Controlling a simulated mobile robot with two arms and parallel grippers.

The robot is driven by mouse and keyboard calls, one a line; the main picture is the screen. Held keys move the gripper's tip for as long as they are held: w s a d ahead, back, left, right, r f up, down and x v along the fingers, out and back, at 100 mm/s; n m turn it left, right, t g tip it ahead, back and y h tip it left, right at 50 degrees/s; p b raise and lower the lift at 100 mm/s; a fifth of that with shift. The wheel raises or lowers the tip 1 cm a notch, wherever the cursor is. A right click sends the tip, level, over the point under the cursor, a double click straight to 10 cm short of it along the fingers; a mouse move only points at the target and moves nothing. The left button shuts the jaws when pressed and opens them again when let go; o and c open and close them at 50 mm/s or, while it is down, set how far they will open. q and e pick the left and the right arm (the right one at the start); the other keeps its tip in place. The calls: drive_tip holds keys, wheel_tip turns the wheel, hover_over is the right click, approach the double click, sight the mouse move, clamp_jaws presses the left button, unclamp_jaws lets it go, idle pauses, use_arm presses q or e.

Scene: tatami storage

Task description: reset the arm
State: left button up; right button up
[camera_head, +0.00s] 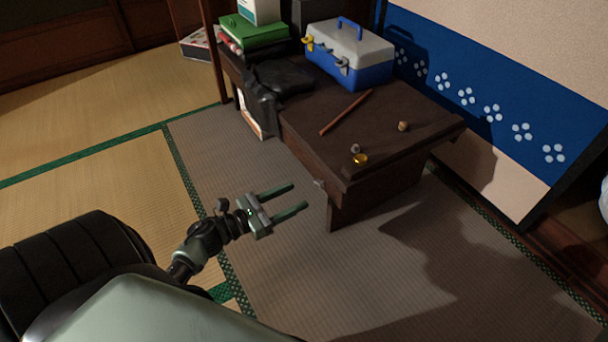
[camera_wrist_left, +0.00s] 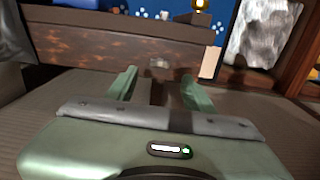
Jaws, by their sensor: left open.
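My left gripper (camera_head: 290,199) is open and empty in the head view. It hangs over the grey-brown mat, just left of the low dark wooden table (camera_head: 400,155) and apart from it. Its two green fingers point right toward the table's front corner. In the left wrist view the fingers (camera_wrist_left: 160,85) are spread with nothing between them, and the table's front (camera_wrist_left: 110,45) stands beyond. My right gripper does not show in either view.
On the table are a blue and white toolbox (camera_head: 347,55), a dark cloth (camera_head: 275,82), a brown stick (camera_head: 346,112) and a few small round objects, one yellow (camera_head: 361,159). A green box (camera_head: 253,30) sits at the back. The mat (camera_head: 300,285) in front is clear.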

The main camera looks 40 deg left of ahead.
use_arm(q)
drive_tip(key=shift+s+a, duration=0.2)
drive_tip(key=shift+s, duration=0.35)
